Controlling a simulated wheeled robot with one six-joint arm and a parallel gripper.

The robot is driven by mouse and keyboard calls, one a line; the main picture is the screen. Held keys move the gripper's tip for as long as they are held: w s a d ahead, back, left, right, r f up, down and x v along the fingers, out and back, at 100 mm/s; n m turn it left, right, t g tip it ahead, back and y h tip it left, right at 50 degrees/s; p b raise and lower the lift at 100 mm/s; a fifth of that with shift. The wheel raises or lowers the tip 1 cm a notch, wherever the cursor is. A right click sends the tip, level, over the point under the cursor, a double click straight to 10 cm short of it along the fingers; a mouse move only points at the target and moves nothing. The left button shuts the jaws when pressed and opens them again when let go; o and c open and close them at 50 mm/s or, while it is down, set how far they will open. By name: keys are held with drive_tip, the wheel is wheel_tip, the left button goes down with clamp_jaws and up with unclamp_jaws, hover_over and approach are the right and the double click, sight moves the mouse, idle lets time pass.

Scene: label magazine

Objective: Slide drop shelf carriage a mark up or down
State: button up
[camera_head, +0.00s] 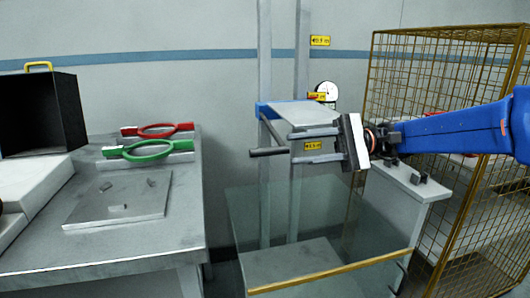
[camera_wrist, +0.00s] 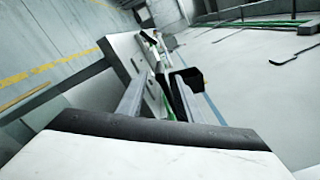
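The drop shelf carriage has a blue bracket (camera_head: 268,110) on two grey upright posts (camera_head: 265,60) and a flat grey shelf plate (camera_head: 305,114). A dark round handle (camera_head: 268,152) sticks out to the left below the plate. My gripper (camera_head: 291,147) is at the plate's right and below it, with its fingers pointing left. The fingers are apart, one above the other, with the handle's right end seen near their tips. I cannot tell whether they touch it. In the wrist view my two grey fingers (camera_wrist: 158,98) are also apart; the handle cannot be made out there.
Yellow mark tags sit along the post: upper (camera_head: 320,41), middle (camera_head: 317,96), lower (camera_head: 313,146). A round dial (camera_head: 326,91) is behind the plate. A clear guard (camera_head: 250,215) stands below. A workbench (camera_head: 150,235) is left, a wire cage (camera_head: 385,75) right.

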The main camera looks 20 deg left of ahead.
sight(265, 152)
drive_tip(key=x, duration=0.8)
drive_tip(key=shift+s+a, duration=0.15)
drive_tip(key=shift+a, duration=0.1)
drive_tip(key=shift+c, duration=0.5)
clamp_jaws()
